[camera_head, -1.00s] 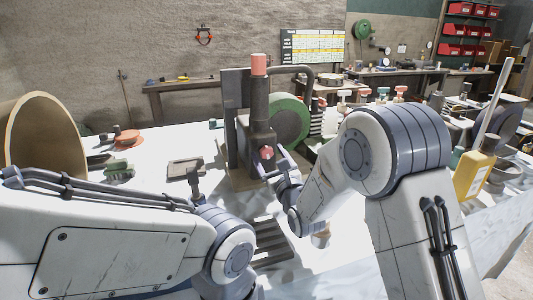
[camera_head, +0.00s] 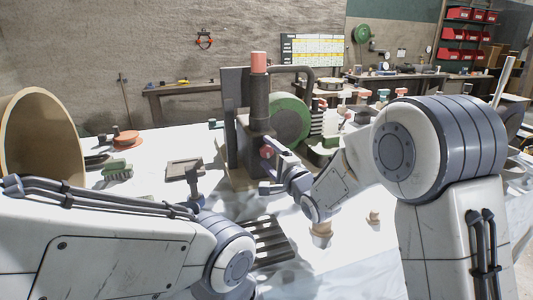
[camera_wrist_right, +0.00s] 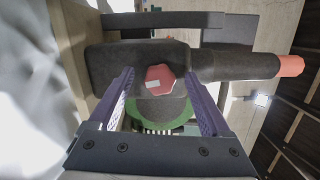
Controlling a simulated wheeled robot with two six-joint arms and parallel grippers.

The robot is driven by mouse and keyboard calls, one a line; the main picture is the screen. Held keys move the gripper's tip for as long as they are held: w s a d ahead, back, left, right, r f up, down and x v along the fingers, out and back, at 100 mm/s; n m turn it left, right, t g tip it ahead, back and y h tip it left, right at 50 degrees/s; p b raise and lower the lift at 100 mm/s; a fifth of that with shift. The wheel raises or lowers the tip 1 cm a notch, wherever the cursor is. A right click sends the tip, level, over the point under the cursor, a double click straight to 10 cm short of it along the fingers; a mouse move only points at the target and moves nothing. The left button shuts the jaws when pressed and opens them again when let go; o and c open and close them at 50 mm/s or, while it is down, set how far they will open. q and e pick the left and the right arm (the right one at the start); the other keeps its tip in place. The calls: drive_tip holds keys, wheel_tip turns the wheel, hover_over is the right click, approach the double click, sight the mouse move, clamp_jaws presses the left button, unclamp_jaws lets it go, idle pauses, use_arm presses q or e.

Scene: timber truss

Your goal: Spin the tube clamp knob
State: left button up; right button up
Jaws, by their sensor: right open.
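The red tube clamp knob (camera_head: 266,151) sits on the front of a dark upright clamp body (camera_head: 258,120) with a salmon-red cap on top. In the right wrist view the knob (camera_wrist_right: 160,79) is a faceted red disc with a small pale mark. My right gripper (camera_head: 271,166) is open in front of the knob. In the wrist view its two purple fingers (camera_wrist_right: 160,92) stand on either side of the knob with a gap on each side. My left arm crosses the lower left; a dark part at its far side (camera_head: 194,191) seems to be its gripper, mostly hidden.
A green wheel (camera_head: 290,121) stands right behind the clamp. A slotted dark block (camera_head: 272,243) lies in front of it. A flat plate (camera_head: 184,168), a green brush (camera_head: 117,170) and a large round tan shell (camera_head: 45,135) are to the left. White table surface is clear between.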

drive_tip(key=n, duration=0.4)
drive_tip(key=shift+n+h+b, duration=0.3)
drive_tip(key=shift+n+b, duration=0.05)
drive_tip(key=shift+n, duration=0.05)
drive_tip(key=n+b, duration=0.1)
drive_tip(key=n, duration=0.3)
drive_tip(key=shift+f+g+h, duration=0.15)
drive_tip(key=shift+g+h, duration=0.15)
drive_tip(key=shift+g, duration=0.1)
drive_tip(key=n+b, duration=0.2)
drive_tip(key=shift+n+h, duration=0.3)
drive_tip(key=n+b, duration=0.2)
drive_tip(key=n, duration=0.1)
drive_tip(key=shift+f+h, duration=0.1)
drive_tip(key=shift+h, duration=0.2)
drive_tip(key=shift+n+b, duration=0.5)
drive_tip(key=shift+n, duration=0.2)
drive_tip(key=shift+n+h+b, duration=0.5)
drive_tip(key=shift+n+b, duration=0.15)
drive_tip(key=shift+n, duration=0.05)
drive_tip(key=shift+r, duration=0.2)
clamp_jaws()
drive_tip(key=shift+f, duration=0.1)
